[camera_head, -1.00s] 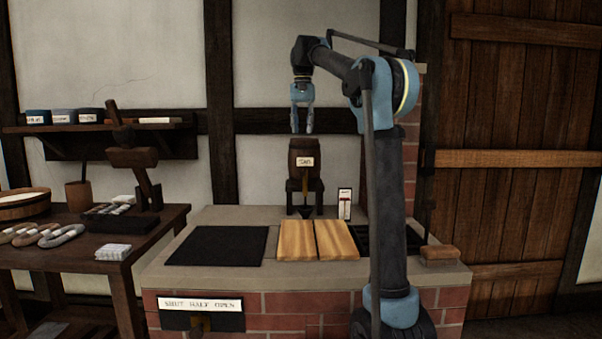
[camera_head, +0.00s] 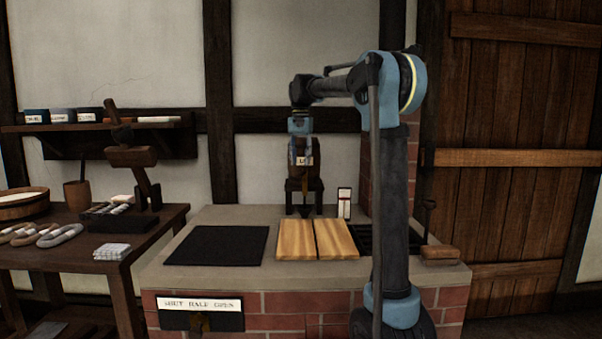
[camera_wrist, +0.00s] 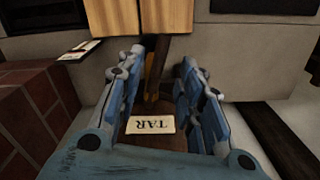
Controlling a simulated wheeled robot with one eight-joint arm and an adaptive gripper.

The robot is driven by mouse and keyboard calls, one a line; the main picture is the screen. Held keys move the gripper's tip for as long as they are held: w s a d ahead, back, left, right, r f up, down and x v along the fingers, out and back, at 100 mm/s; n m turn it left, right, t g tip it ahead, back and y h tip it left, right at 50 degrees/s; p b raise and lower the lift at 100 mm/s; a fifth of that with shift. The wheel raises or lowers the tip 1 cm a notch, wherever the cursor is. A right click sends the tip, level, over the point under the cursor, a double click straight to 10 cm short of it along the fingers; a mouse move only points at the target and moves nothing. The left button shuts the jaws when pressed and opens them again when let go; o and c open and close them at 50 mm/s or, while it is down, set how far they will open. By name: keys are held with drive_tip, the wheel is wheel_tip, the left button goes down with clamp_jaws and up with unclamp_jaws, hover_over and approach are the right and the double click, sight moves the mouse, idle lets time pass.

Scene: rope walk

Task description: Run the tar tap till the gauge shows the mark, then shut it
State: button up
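The tar barrel (camera_head: 315,165) sits on a dark stand (camera_head: 290,187) at the back of the brick-fronted bench; its TAR label (camera_wrist: 150,124) shows in the wrist view. A yellowish part at the barrel's front, apparently the tap (camera_wrist: 152,82), lies between my fingers, nearer the left one; I cannot tell its setting or whether tar runs. My gripper (camera_head: 301,155) points down at the barrel's front; in the wrist view its fingers (camera_wrist: 162,68) are open and apart. The white gauge card (camera_head: 344,203) stands right of the stand; its reading is too small to make out.
Two wooden boards (camera_head: 297,240) and a black mat (camera_head: 215,245) lie on the bench top. A sign reading shut, half, open (camera_head: 200,303) is on the bench front. A side table (camera_head: 100,262) with rope coils stands left. A brick column (camera_head: 368,165) rises behind my arm.

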sight(301, 172)
drive_tip(key=shift+f, duration=2.4)
drive_tip(key=shift+c, duration=0.5)
clamp_jaws()
